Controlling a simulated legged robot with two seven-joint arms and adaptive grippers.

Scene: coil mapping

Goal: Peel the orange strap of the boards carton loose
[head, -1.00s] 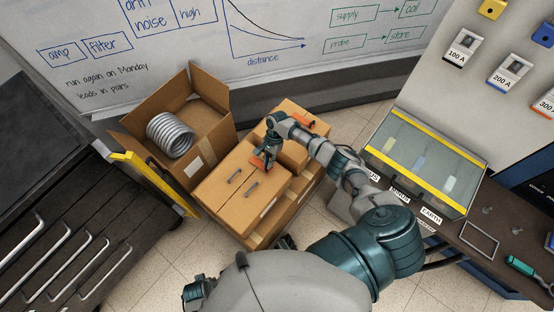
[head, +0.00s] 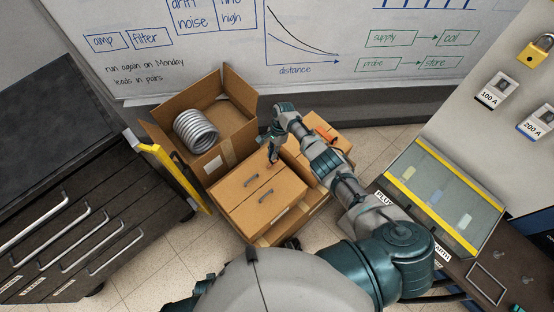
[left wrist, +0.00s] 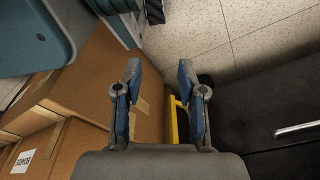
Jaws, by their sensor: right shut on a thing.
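The boards carton (head: 243,188) is the closed brown box with two dark handles on its lid. A label that seems to read BOARDS (left wrist: 26,158) shows at the lower left of the left wrist view. My right gripper (head: 272,158) is at the carton's far edge, shut on the orange strap, of which only a small bit shows at the fingertips. My left gripper (left wrist: 158,68) is open and empty in the left wrist view, with brown cardboard and floor beyond it. It is not clear in the head view.
An open carton holding a metal coil (head: 195,132) stands behind left. Another carton with an orange strip (head: 325,134) stands behind right. A yellow-edged panel (head: 177,172) and drawer cabinet (head: 70,215) are left. A glass-topped case (head: 432,190) is right.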

